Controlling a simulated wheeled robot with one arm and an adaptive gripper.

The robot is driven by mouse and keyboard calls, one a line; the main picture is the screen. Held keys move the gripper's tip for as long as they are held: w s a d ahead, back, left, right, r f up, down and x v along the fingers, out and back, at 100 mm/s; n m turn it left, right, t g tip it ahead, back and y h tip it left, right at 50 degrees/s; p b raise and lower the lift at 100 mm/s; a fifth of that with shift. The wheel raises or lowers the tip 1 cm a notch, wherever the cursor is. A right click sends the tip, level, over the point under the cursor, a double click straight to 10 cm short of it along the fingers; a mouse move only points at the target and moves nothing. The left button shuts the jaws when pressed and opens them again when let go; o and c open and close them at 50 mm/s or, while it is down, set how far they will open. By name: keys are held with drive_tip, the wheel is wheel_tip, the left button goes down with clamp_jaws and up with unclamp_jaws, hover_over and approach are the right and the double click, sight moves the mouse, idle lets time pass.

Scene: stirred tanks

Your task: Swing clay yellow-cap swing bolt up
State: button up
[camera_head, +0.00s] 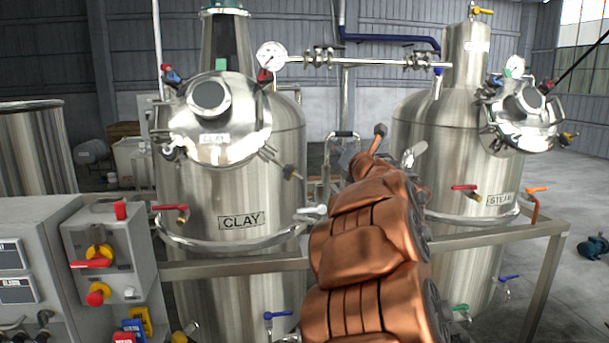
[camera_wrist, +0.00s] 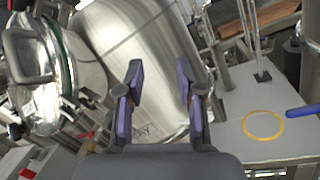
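The CLAY tank (camera_head: 228,195) stands left of centre in the head view, with its round hatch lid (camera_head: 216,125) facing forward. A swing bolt with a dull yellow cap (camera_head: 291,172) sticks out below and right of the lid, tilted down to the right. In the wrist view, the steel tank body (camera_wrist: 125,50) lies beyond my gripper (camera_wrist: 158,100). The two purple-padded fingers are apart with nothing between them. The hatch rim with a green seal (camera_wrist: 65,55) is at the left there. I cannot pick out the yellow cap in the wrist view.
A red-capped bolt (camera_head: 265,76) and a blue-capped bolt (camera_head: 172,76) sit at the lid's upper sides. The STEAM tank (camera_head: 450,150) stands to the right. A steel rail (camera_head: 235,268) crosses in front. A control box (camera_head: 105,250) is at lower left.

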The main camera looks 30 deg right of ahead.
drive_tip(key=s+a+f+n+g+y+p, duration=0.1)
drive_tip(key=a+f+n+y, duration=0.25)
drive_tip(key=n+y, duration=0.45)
drive_tip(key=s+a+f+n+g+y+p, duration=0.15)
drive_tip(key=f+n+y, duration=0.3)
drive_tip(key=n, duration=0.55)
drive_tip(key=p+x, duration=0.2)
drive_tip(key=x, duration=0.5)
drive_tip(key=shift+w+a+r+y+p, duration=0.2)
drive_tip(key=shift+w+r+y+p, duration=0.05)
drive_tip(key=shift+r+y+p, duration=0.1)
clamp_jaws()
